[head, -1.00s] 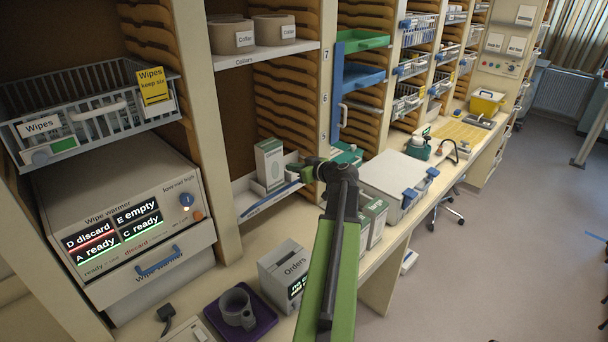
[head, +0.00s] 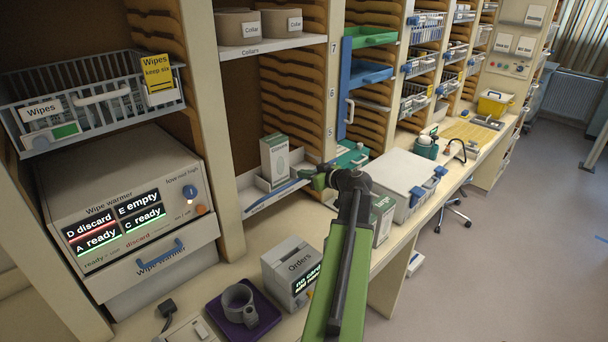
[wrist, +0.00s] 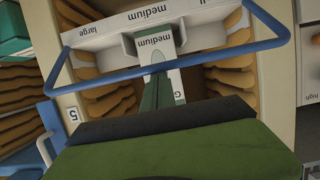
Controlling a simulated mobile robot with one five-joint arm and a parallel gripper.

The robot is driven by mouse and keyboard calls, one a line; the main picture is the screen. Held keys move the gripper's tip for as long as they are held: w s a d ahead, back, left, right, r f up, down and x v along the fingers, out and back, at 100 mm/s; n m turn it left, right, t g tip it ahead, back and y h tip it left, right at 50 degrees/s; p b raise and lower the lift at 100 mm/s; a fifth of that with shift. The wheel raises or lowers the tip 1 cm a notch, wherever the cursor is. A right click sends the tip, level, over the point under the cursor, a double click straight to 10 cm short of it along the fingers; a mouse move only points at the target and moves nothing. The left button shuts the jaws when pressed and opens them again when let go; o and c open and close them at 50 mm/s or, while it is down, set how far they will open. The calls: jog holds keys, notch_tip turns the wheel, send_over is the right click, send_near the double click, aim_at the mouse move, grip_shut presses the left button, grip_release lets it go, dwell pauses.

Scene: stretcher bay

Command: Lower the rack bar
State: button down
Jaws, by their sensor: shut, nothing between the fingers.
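In the wrist view a thin blue bar (wrist: 225,57) runs across the front of a white rack labelled large and medium, its ends bending back at the sides. I take this as the rack bar. In the head view it shows as a blue strip (head: 278,191) along the front of the low white tray. My gripper (head: 318,178) is at the tray's right end, close to the bar; contact cannot be told. In the wrist view my gripper (wrist: 165,120) is shut and empty, a dark-edged green block below the bar. A green-and-white carton (wrist: 160,85) stands in the rack.
A tall blue frame with a white handle (head: 349,112) stands right of the rack. A white case (head: 405,178) and carton (head: 383,218) sit on the counter to the right. The floor at right is open.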

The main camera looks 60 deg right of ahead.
jog(key=s+a+f+b, duration=0.1)
jog(key=s+f+b, duration=0.3)
jog(key=f+b, duration=0.3)
jog(key=shift+s+f, duration=0.2)
jog(key=shift+s, duration=0.15)
jog(key=shift+a, duration=0.1)
notch_tip(320, 180, up, 4)
jog(key=p, duration=0.4)
jog(key=s+a+f+b, duration=0.2)
jog(key=s+f+b, duration=0.1)
jog(key=s, duration=0.6)
jog(key=shift+s+f+b, duration=0.15)
jog(key=shift+f+b, duration=0.2)
jog(key=shift+b, duration=0.1)
